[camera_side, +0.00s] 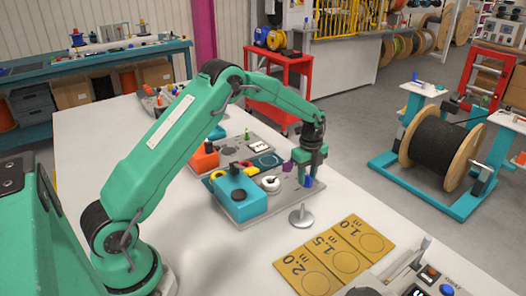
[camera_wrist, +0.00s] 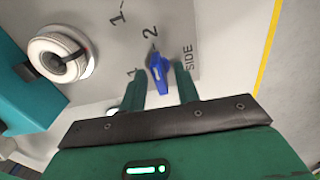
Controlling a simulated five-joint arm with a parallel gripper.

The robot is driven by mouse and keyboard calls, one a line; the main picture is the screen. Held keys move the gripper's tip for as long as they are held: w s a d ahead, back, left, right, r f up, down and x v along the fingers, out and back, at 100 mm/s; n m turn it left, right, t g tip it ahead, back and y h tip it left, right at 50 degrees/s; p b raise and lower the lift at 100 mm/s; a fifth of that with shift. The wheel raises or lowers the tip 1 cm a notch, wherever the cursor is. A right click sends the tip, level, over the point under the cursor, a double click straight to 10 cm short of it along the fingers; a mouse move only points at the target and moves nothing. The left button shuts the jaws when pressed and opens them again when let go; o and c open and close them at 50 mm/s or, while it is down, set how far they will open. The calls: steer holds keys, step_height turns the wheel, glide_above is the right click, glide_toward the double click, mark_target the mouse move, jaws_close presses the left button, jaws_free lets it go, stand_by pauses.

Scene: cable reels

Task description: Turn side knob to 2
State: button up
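The side knob (camera_wrist: 159,72) is blue and sits on a grey panel beside the printed word SIDE (camera_wrist: 188,64). My gripper (camera_wrist: 160,80) is open, with one green finger on each side of the knob and a gap on both sides. In the side view my gripper (camera_side: 309,170) is lowered over the panel's right end, with the blue knob (camera_side: 308,182) just below it.
In the side view a metal stand (camera_side: 301,217) and yellow length cards (camera_side: 335,258) lie in front of the panel (camera_side: 240,215). White table surface is free at the left.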

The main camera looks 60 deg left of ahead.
mark_target(307, 175)
steer(key=shift+r, duration=3.5)
